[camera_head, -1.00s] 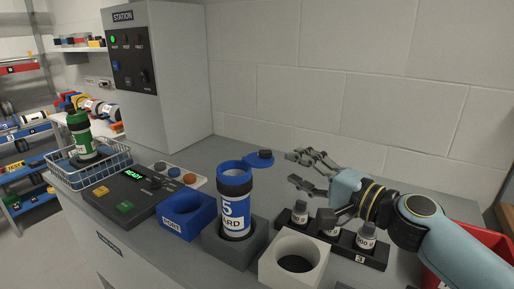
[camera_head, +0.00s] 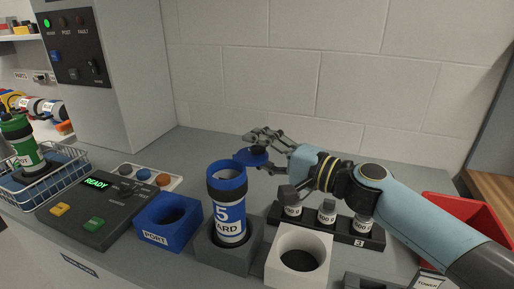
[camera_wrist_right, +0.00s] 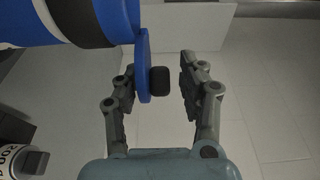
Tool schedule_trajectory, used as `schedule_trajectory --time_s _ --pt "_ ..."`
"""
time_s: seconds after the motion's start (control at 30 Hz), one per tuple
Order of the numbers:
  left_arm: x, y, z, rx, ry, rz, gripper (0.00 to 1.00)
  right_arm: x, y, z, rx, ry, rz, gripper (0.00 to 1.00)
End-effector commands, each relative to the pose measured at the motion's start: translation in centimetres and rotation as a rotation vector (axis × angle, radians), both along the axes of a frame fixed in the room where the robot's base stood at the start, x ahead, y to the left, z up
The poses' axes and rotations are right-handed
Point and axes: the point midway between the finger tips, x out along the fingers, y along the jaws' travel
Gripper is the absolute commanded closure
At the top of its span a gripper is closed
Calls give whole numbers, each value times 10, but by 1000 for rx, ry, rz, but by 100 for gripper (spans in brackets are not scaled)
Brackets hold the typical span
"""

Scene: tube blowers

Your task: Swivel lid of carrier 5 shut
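Carrier 5 (camera_head: 229,212) is a white and blue tube marked 5, upright in a grey holder (camera_head: 246,257) in the head view. Its mouth is uncovered. Its blue lid (camera_head: 243,158) is swung out to the right of the mouth, with a dark knob (camera_head: 258,149) on top. My right gripper (camera_head: 262,140) reaches in from the right, its fingers at the lid. In the right wrist view, the lid (camera_wrist_right: 142,65) and knob (camera_wrist_right: 159,82) lie between the open fingers, with a gap between knob and right finger. My left gripper is not in view.
A blue port block (camera_head: 152,234) and a control panel (camera_head: 100,212) reading READY stand left of the carrier. An empty white holder (camera_head: 284,243) is at its right. A red bin (camera_head: 470,220) is far right.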

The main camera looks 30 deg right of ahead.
Motion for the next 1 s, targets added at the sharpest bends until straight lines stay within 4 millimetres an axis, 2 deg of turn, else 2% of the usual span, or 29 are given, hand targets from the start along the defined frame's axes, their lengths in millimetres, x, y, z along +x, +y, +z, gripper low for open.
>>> schedule_trajectory --time_s 0.03,0.17,0.3,0.43,0.67,1.0 --pt "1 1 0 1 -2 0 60 0 0 0 0 0 0 67" --pt "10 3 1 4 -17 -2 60 0 0 0 0 0 0 84" --pt "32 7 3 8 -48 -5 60 0 0 1 0 -1 0 100" --pt "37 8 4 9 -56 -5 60 0 0 1 1 -2 -2 100" --pt "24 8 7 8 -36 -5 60 -3 2 2 4 0 -61 100" --pt "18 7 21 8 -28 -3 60 -12 8 3 7 -1 -290 100"
